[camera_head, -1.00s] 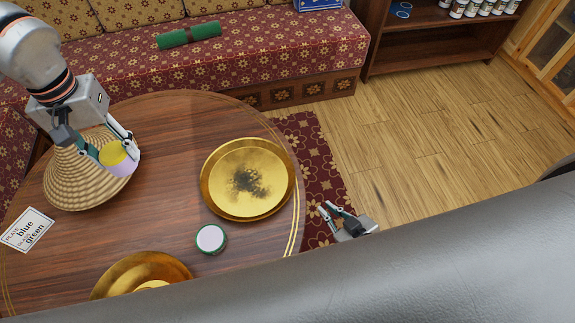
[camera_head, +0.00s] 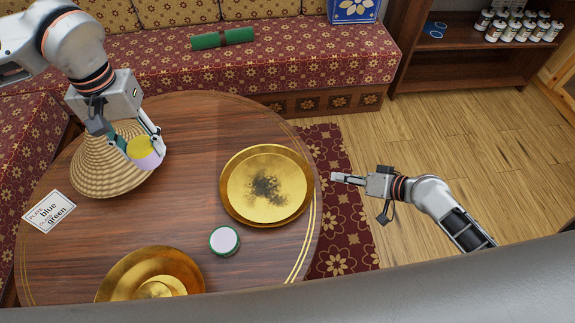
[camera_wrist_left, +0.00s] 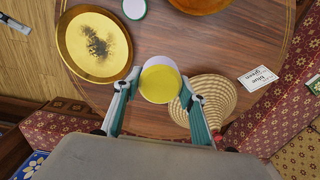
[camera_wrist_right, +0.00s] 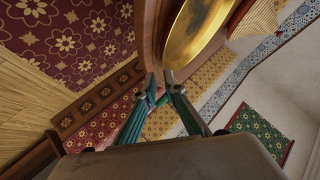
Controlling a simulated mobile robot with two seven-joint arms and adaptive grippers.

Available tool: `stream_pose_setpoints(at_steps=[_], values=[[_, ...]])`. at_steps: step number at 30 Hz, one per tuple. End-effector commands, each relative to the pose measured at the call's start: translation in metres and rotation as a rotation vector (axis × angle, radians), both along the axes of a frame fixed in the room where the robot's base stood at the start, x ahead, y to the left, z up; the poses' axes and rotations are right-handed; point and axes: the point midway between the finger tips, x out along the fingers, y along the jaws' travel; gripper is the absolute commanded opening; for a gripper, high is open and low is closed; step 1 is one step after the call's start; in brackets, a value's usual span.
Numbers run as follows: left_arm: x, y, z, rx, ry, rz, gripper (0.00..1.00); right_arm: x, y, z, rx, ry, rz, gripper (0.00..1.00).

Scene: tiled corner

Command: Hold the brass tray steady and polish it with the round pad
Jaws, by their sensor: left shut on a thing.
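The brass tray (camera_head: 240,205) lies flat on the round wooden table, with a dark smudge in its middle. It also shows in the left wrist view (camera_wrist_left: 72,50). My left gripper (camera_head: 143,147) is shut on the round pad (camera_head: 147,157), which has a yellow face and a pale lilac side. It holds the pad in front of the woven cone, left of the tray and apart from it. My right gripper (camera_head: 336,177) is empty, just right of the tray beyond the table edge. Its fingertips (camera_wrist_right: 161,78) are a little apart, with the tray's rim ahead of them.
A woven cone (camera_head: 95,172) stands behind the pad. A white-topped green tin (camera_head: 224,241) sits near the tray's lower left. Another brass tray (camera_head: 120,280) holds a small golden piece. A printed card (camera_head: 48,211) lies at left. The patterned bench (camera_head: 290,65) borders the table.

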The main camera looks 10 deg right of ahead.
Motion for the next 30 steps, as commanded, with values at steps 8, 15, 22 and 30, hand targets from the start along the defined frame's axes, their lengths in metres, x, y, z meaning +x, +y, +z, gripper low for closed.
stream_pose_setpoints(at_steps=[8, 15, 22, 30], values=[[0.000, 0.000, 0.000, 0.000, 0.000, 0.000, 0.24, 0.012, 0.003, 0.008, 0.049, 0.026, 0.005, 0.10], [0.000, 0.000, 0.000, 0.000, 0.000, 0.000, 0.24, 0.032, 0.025, -0.012, 0.052, 0.028, 0.004, 0.10], [0.000, 0.000, 0.000, 0.000, 0.000, 0.000, 0.24, 0.055, 0.050, -0.034, 0.051, 0.027, 0.004, 0.10], [0.000, 0.000, 0.000, 0.000, 0.000, 0.000, 0.24, 0.072, 0.069, -0.051, 0.048, 0.026, 0.005, 0.10]])
